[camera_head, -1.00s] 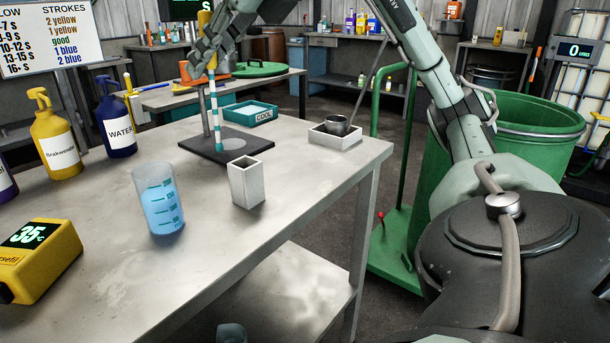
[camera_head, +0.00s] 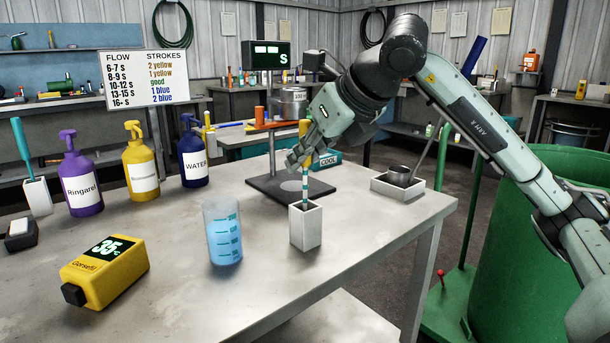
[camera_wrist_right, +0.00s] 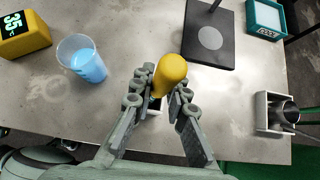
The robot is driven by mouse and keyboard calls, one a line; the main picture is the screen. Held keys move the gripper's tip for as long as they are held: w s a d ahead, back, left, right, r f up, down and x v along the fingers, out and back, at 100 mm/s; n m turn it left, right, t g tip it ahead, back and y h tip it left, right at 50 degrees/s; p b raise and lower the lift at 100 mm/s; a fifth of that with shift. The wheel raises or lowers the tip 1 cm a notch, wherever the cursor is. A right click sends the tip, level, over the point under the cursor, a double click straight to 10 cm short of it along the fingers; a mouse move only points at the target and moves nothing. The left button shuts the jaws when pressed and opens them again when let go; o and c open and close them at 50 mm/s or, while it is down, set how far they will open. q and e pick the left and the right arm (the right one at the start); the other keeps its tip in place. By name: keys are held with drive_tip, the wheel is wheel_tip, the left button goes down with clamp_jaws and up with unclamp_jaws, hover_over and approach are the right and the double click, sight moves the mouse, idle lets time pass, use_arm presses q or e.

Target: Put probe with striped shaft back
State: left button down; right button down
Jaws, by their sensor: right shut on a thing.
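The probe has a yellow handle (camera_head: 305,127) and a white and teal striped shaft (camera_head: 306,185). My right gripper (camera_head: 303,157) is shut on it and holds it upright, handle up. The shaft's lower end is at the mouth of the white square holder (camera_head: 305,230); how deep it reaches inside cannot be told. In the right wrist view the yellow handle (camera_wrist_right: 170,72) sits between the fingers of my right gripper (camera_wrist_right: 160,95), which hide most of the shaft and holder. My left gripper is not in view.
A beaker of blue liquid (camera_head: 223,240) stands left of the holder. The dark stand base (camera_head: 270,190) is behind it. A white tray with a dark cup (camera_head: 398,185) is at right. Spray bottles, a yellow thermometer (camera_head: 105,270) and another holder (camera_head: 38,197) are further left.

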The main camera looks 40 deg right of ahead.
drive_tip(key=shift+d+f, duration=0.1)
drive_tip(key=shift+f, duration=0.7)
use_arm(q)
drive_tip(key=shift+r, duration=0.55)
use_arm(e)
drive_tip(key=shift+f, duration=0.1)
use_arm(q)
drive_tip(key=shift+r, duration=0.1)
use_arm(e)
drive_tip(key=shift+f, duration=0.1)
drive_tip(key=c, duration=1.5)
unclamp_jaws()
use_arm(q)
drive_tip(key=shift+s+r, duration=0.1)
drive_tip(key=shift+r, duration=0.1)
